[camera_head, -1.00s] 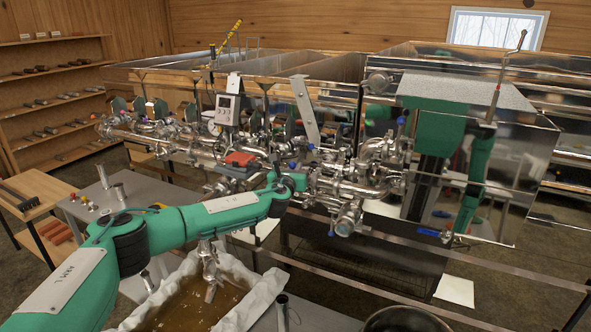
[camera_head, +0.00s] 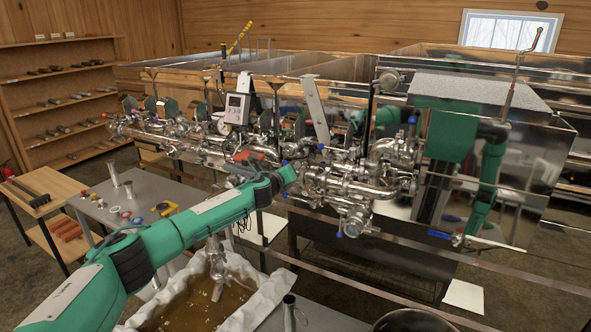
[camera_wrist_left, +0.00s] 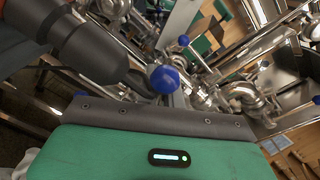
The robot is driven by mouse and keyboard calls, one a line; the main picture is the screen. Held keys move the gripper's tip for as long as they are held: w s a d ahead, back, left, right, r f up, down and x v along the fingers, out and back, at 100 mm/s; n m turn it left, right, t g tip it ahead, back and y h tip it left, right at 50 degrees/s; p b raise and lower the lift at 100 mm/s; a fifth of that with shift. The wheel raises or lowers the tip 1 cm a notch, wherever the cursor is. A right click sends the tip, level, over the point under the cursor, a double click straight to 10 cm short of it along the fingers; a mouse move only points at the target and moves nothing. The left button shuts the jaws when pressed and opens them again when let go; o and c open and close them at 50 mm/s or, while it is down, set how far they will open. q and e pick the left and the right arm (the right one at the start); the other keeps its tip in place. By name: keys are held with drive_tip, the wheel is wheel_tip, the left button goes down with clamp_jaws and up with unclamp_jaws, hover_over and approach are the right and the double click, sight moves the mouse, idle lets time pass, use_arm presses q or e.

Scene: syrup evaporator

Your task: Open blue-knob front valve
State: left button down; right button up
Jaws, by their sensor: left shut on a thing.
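My left arm comes in from the left of the head view and ends at the front piping of the evaporator. Its left gripper (camera_head: 284,176) is mostly hidden there by the wrist and pipes. In the left wrist view a blue ball knob (camera_wrist_left: 165,80) sits close, at the tip of a dark finger, just past the green gripper body. My left gripper (camera_wrist_left: 152,84) is shut on this blue-knob handle; the exact contact is partly hidden. Other blue knobs show on the piping, one behind it (camera_wrist_left: 183,40) and one low on the right pipe cluster (camera_head: 339,235). My right gripper is not in view.
Shiny pipes and valves (camera_head: 355,185) crowd around the gripper. A cloth-lined tub of amber liquid (camera_head: 190,305) stands below the arm. A grey table (camera_head: 95,205) with small coloured parts is at left. The steel box (camera_head: 520,190) at right mirrors green arms.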

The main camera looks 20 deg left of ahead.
use_arm(q)
drive_tip(key=shift+w+a+f, duration=0.1)
drive_tip(key=shift+a+f, duration=0.05)
idle(0.4)
drive_tip(key=c, duration=1.5)
unclamp_jaws()
drive_tip(key=shift+c, duration=0.2)
drive_tip(key=b+v, duration=0.2)
drive_tip(key=v, duration=1.2)
drive_tip(key=shift+b, duration=0.35)
drive_tip(key=shift+w+a, duration=0.1)
